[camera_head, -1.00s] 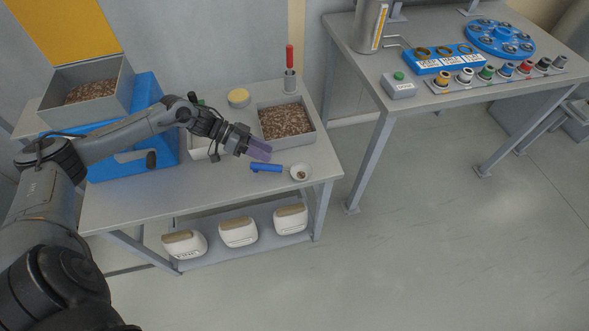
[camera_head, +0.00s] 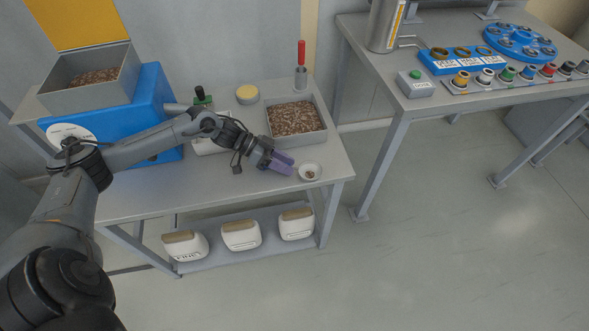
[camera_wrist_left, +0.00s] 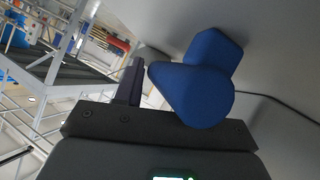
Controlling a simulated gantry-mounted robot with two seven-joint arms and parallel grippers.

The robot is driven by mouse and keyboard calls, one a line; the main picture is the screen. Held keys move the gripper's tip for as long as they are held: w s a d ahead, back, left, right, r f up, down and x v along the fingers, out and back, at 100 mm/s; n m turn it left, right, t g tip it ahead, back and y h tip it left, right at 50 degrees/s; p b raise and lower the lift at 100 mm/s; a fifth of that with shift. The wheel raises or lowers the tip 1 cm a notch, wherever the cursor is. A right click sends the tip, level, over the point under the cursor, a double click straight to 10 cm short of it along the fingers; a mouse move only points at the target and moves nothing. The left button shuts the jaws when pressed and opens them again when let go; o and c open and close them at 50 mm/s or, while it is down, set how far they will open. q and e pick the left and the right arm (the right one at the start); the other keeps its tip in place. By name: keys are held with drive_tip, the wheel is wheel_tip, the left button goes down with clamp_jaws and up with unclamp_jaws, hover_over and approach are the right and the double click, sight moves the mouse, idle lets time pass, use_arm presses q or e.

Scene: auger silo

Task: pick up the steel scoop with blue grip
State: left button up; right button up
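The scoop's blue grip (camera_wrist_left: 195,85) is large and close in the left wrist view, right in front of my left gripper. One dark finger (camera_wrist_left: 130,82) shows just left of the grip; the other finger is not visible there. In the head view my left gripper (camera_head: 282,163) is low over the front right of the table, fingers slightly apart, and covers the grip. I cannot see it closed on the grip. A small round pale bowl (camera_head: 310,172) with a little brown matter is just right of the fingertips; I cannot tell whether it belongs to the scoop. My right gripper is out of view.
A grey tray of brown grains (camera_head: 297,118) stands behind the gripper, with a red-handled tool in a holder (camera_head: 301,78) beyond. A yellow-topped round container (camera_head: 247,94) and a blue machine (camera_head: 150,100) stand left. White bins (camera_head: 240,235) sit on the lower shelf.

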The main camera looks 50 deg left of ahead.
use_arm(q)
drive_tip(key=shift+c, duration=0.3)
clamp_jaws()
